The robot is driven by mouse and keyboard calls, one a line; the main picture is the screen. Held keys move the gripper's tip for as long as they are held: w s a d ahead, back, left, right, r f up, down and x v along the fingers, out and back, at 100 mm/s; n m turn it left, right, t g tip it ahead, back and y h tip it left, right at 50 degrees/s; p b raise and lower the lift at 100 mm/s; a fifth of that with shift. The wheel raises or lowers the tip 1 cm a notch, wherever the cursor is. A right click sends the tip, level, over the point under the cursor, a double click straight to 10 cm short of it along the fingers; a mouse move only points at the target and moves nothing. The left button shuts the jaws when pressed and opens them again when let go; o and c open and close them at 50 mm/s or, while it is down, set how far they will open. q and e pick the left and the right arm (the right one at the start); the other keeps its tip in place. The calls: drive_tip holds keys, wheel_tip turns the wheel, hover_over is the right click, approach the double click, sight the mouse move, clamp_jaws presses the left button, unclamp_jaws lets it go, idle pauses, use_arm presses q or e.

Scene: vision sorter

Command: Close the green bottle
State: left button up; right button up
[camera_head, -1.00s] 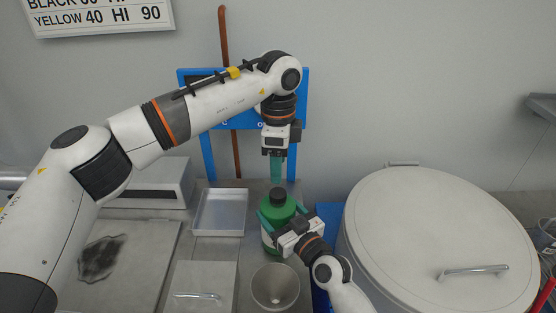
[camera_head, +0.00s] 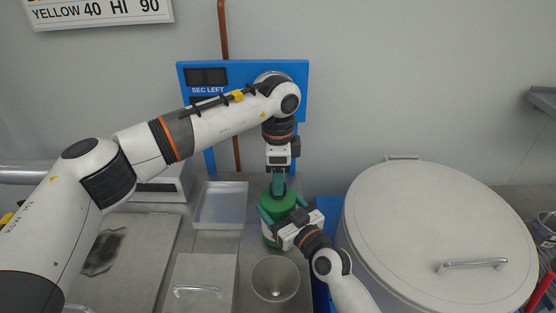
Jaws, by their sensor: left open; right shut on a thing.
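The green bottle (camera_head: 268,235) stands upright on the steel counter with a dark cap (camera_head: 278,191) at its top. My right gripper (camera_head: 276,217) is shut around the bottle's upper body from the front right.
A grey cup (camera_head: 275,280) stands in front of the bottle. A shallow metal tray (camera_head: 221,204) lies to the left. A large round lidded drum (camera_head: 430,225) fills the right side. A blue-framed display panel (camera_head: 205,76) stands behind my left arm.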

use_arm(q)
drive_tip(key=shift+f, duration=1.15)
